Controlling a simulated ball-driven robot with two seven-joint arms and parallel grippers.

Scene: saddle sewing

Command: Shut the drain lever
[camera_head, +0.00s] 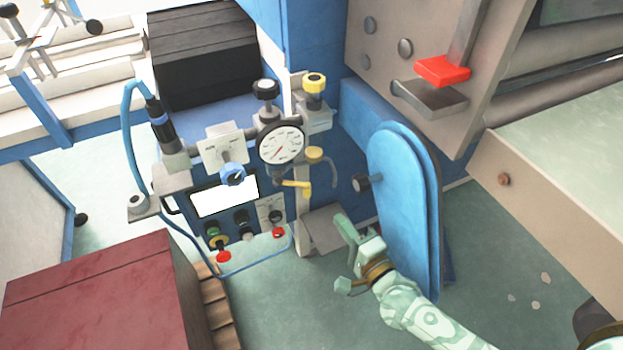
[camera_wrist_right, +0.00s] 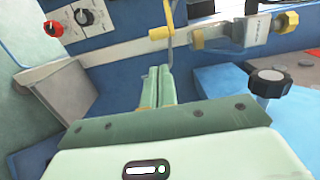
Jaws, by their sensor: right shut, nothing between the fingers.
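The drain lever (camera_head: 297,187) is a small yellow handle under the round pressure gauge (camera_head: 281,141) in the head view. It lies roughly level, with its right end bent down. A yellow handle on a thin rod (camera_wrist_right: 160,32) shows at the top of the right wrist view and looks like this lever. My right gripper (camera_head: 343,220) is below and to the right of the lever, apart from it. Its two fingers are together and empty in the right wrist view (camera_wrist_right: 160,75), pointing toward the yellow handle. My left gripper is not in view.
The control panel (camera_head: 235,205) with buttons is left of the lever. A dark red box (camera_head: 100,290) stands at lower left.

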